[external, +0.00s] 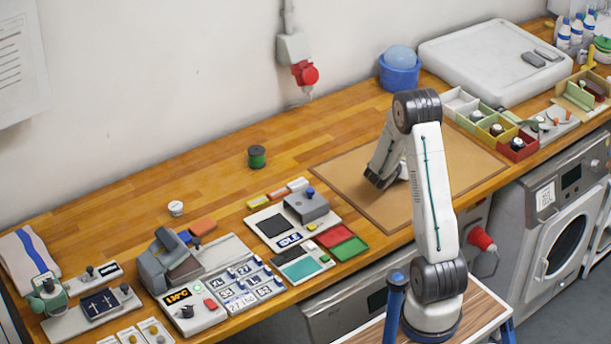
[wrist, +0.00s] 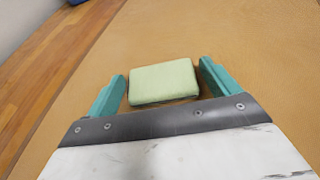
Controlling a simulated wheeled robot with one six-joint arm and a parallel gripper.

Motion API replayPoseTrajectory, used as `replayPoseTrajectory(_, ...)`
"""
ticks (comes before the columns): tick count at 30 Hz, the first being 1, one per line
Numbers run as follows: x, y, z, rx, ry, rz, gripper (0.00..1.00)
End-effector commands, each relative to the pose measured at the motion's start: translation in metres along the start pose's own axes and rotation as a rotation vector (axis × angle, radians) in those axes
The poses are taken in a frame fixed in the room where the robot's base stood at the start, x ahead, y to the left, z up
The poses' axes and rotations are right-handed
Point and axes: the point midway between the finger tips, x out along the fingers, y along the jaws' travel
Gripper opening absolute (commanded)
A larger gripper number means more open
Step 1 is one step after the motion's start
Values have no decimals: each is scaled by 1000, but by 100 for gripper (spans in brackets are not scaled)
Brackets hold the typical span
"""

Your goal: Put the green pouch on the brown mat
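The green pouch (wrist: 164,82) is pale green and pillow-like. In the wrist view it lies flat on the brown mat (wrist: 262,58), with a dark shadow along its edge. My gripper (wrist: 163,72) has its two teal fingers apart, one on each side of the pouch. Narrow strips of mat show between the fingers and the pouch, so the gripper looks open. In the external view the brown mat (external: 468,172) lies on the wooden bench, and my arm reaches down over it. The fingers and the pouch are hidden there behind my arm.
A blue tub (external: 400,75) and a white board (external: 480,62) stand behind the mat. Small compartment boxes (external: 490,127) sit to its right. Red and green flat pieces (external: 342,242) and several devices lie to its left. A green spool (external: 257,157) stands on clear bench.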

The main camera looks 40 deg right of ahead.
Motion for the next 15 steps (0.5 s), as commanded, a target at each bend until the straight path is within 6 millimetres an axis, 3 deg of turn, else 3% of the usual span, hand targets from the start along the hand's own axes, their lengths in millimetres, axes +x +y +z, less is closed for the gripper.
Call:
replayPoseTrajectory(11,-2,0,4,0,-1,1,94)
replayPoseTrajectory(15,-22,1,4,0,-1,3,94)
